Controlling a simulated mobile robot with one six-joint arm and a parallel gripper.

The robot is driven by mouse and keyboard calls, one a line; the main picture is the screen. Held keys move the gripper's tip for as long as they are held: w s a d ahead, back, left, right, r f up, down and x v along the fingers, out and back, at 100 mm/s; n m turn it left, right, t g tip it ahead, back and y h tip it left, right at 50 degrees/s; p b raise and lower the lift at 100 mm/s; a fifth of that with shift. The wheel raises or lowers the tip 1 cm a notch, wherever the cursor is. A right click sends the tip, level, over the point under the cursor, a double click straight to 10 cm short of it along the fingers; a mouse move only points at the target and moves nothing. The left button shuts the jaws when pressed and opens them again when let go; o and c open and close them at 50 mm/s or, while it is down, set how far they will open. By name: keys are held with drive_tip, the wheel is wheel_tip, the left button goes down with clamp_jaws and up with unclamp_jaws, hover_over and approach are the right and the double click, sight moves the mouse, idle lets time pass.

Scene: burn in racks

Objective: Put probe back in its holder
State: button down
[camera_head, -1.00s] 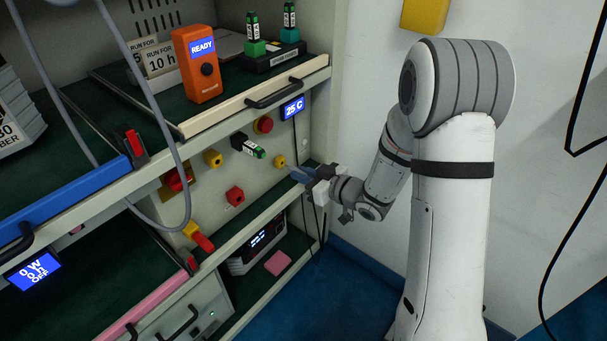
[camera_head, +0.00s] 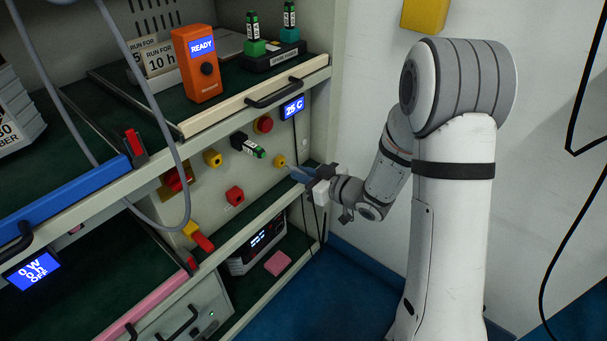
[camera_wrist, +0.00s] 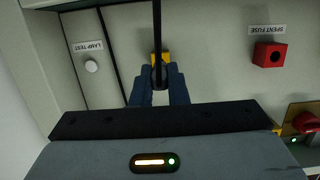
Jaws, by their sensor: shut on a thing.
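My gripper (camera_head: 293,170) is at the rack's front panel, its blue fingers close to a small yellow holder (camera_head: 281,160). In the wrist view the fingers (camera_wrist: 160,88) are shut on the dark probe (camera_wrist: 158,76), with a black cable running up across the picture from it. The yellow holder (camera_wrist: 157,57) shows just behind the probe, partly covered by it. I cannot tell whether the probe is inside the holder or only in front of it. In the head view the fingers hide the probe.
A 25 C display (camera_head: 292,108) sits above, with a dark cable below it. A red emergency-type button (camera_head: 264,124), a black-and-green plug (camera_head: 248,146) and a red spent fuse socket (camera_wrist: 269,55) are on the panel. A lamp test button (camera_wrist: 91,66) is nearby. Shelf edges lie above and below.

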drive_tip(key=shift+r+x, duration=0.25)
drive_tip(key=shift+x, duration=0.9)
drive_tip(key=c, duration=1.3)
unclamp_jaws()
drive_tip(key=shift+a, duration=0.1)
drive_tip(key=shift+c, duration=0.2)
